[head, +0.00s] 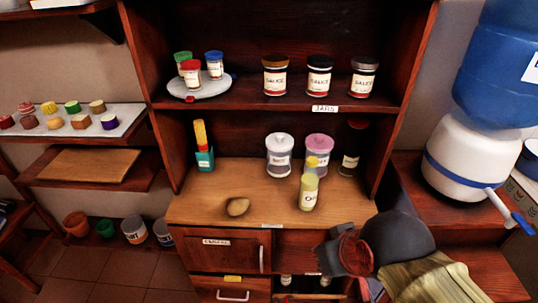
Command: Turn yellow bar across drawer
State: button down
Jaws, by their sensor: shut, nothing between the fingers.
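A small yellow bar (233,279) lies flat across the top edge of the lower left drawer (205,291), just below the labelled front above it. This drawer has a pale horizontal handle (233,296), near the bottom of the head view. My gripper (330,258) is to the right of the bar and a little higher, in front of the open right compartment. It is shut and empty, and clear of the bar. My wrist hides part of the cabinet's right side.
The labelled front (215,252) has an upright handle (262,258). On the counter (240,185) stand a brown lump (238,206), a yellow bottle (309,191) and lidded jars (279,156). A blue water dispenser (500,70) stands at right.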

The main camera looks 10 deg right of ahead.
jog(key=c, duration=2.5)
grip_release()
